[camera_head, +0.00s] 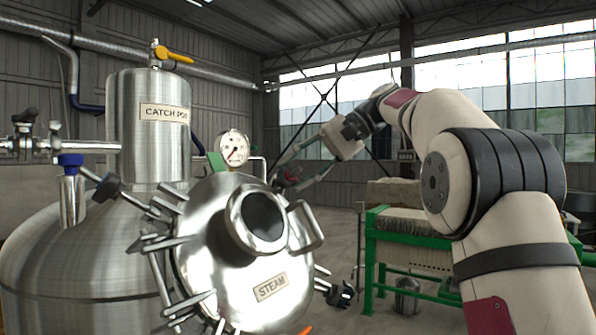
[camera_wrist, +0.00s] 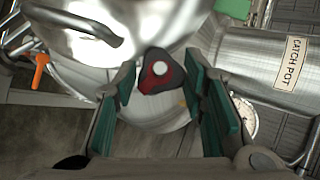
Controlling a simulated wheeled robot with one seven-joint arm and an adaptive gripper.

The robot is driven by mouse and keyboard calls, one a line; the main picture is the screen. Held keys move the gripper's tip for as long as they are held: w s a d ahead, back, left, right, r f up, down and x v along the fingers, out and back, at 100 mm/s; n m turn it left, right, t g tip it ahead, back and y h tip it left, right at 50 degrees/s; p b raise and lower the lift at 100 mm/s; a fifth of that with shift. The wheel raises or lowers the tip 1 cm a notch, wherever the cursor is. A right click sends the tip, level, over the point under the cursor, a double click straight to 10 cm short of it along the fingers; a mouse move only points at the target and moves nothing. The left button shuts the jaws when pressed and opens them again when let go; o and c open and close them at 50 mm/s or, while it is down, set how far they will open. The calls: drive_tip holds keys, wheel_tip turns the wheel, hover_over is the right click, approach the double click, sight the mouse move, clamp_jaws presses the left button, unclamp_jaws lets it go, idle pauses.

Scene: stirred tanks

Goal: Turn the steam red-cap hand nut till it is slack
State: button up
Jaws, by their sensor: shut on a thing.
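The steam red-cap hand nut (camera_wrist: 160,74) shows in the wrist view as a dark three-lobed knob with red on it and a pale round centre. My gripper (camera_wrist: 162,88) has its green-padded fingers on either side of it and is shut on it. In the head view my gripper (camera_head: 284,172) reaches the upper right rim of the round steel cover (camera_head: 205,245) labelled STEAM, where a bit of red shows between the fingers. The nut's thread and bolt are hidden in both views.
Several swing bolts with dark nuts (camera_head: 108,187) ring the cover. A handle (camera_head: 308,226) stands out beside its central port. The CATCH POT vessel (camera_head: 150,90) and a pressure gauge (camera_head: 233,148) are close behind.

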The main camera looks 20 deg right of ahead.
drive_tip(key=shift+f, duration=0.1)
idle(0.3)
drive_tip(key=o, duration=1.2)
